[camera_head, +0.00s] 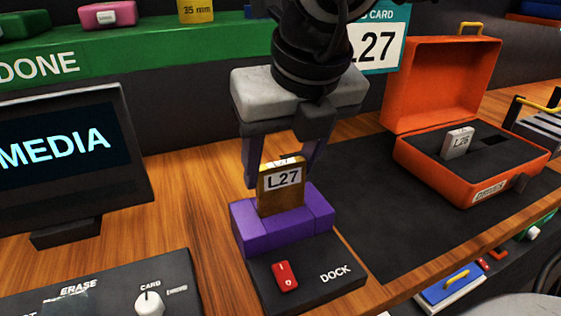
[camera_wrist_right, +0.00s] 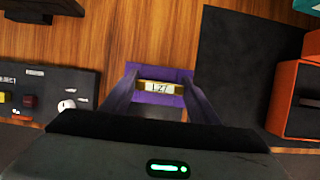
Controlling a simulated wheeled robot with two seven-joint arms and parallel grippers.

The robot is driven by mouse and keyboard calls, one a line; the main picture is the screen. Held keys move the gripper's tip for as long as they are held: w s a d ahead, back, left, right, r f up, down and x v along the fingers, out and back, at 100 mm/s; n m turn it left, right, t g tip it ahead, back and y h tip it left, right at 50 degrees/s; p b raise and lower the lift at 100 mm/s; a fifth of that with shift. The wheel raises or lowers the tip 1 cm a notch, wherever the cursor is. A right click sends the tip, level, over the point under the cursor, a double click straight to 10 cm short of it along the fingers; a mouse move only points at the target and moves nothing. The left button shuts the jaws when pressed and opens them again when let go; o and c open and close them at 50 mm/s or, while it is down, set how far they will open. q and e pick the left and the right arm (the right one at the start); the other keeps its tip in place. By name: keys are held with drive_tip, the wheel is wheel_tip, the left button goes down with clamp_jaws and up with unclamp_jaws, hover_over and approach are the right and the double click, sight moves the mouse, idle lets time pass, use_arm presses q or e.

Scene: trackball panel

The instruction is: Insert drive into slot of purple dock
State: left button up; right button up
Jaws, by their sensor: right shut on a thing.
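The drive (camera_head: 281,187) is a gold-brown block with a white label reading L27. It stands upright at the top of the purple dock (camera_head: 247,232), and its lower end is hidden by the dock's front. My right gripper (camera_head: 283,175) comes down from above, with its purple fingers on either side of the drive, shut on it. In the right wrist view the drive (camera_wrist_right: 160,87) sits between the fingertips over the purple dock (camera_wrist_right: 160,70). I cannot tell how deep it sits in the slot. My left gripper is not in view.
The dock's black base has a red switch (camera_head: 285,276). An open orange case (camera_head: 470,180) holds a drive labelled L26 (camera_head: 458,142) on the right. A MEDIA monitor (camera_head: 62,160) stands left, with a control panel (camera_head: 100,290) in front. A black mat (camera_head: 400,215) lies bare between dock and case.

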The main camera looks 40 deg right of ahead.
sight(281, 192)
drive_tip(key=shift+f+b, duration=0.4)
drive_tip(key=shift+b, duration=0.05)
drive_tip(key=shift+f+b, duration=0.8)
drive_tip(key=shift+b, duration=0.15)
drive_tip(key=o, duration=1)
drive_tip(key=shift+o, duration=0.2)
